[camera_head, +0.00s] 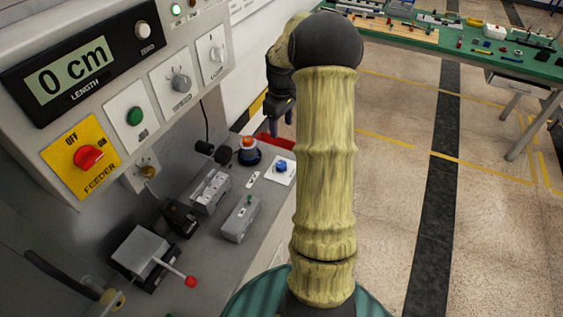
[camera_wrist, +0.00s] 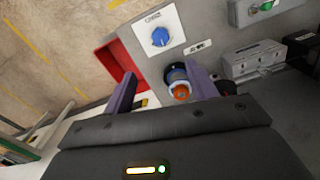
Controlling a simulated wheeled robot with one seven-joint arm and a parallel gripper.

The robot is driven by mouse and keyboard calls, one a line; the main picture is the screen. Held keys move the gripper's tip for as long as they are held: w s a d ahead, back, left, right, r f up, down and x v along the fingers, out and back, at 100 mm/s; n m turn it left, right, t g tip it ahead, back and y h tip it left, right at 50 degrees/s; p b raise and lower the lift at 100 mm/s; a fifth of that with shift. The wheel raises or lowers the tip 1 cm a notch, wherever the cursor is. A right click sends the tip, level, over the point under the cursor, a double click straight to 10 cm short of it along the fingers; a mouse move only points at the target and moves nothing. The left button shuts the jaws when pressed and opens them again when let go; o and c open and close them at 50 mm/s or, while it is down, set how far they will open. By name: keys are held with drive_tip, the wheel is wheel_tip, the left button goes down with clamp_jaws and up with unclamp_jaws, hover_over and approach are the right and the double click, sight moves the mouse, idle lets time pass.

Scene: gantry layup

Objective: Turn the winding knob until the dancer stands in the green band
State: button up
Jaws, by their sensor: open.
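On the sloped grey panel in the head view, one grey knob (camera_head: 181,82) sits on a white plate, and a second knob (camera_head: 216,54) sits on another plate to its upper right. Their labels are too small to read, so I cannot tell which is the winding knob. I cannot make out a dancer or a green band. My gripper (camera_head: 279,124) is open and empty, partly hidden behind my arm. In the wrist view my gripper (camera_wrist: 164,72) has its fingers apart, with an orange-topped round button (camera_wrist: 181,92) showing between them and a blue knob (camera_wrist: 160,37) beyond.
The length display (camera_head: 75,68) reads 0 cm. A red feeder switch (camera_head: 88,157) and a green button (camera_head: 135,116) are below it. A lever box (camera_head: 145,250) and grey blocks (camera_head: 240,219) stand on the bench. The floor at right is clear up to a green table (camera_head: 480,50).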

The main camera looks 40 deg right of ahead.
sight(281, 164)
wheel_tip(281, 164, down, 17)
drive_tip(key=shift+f+p, duration=0.1)
drive_tip(key=shift+p, duration=1.15)
drive_tip(key=c, duration=1)
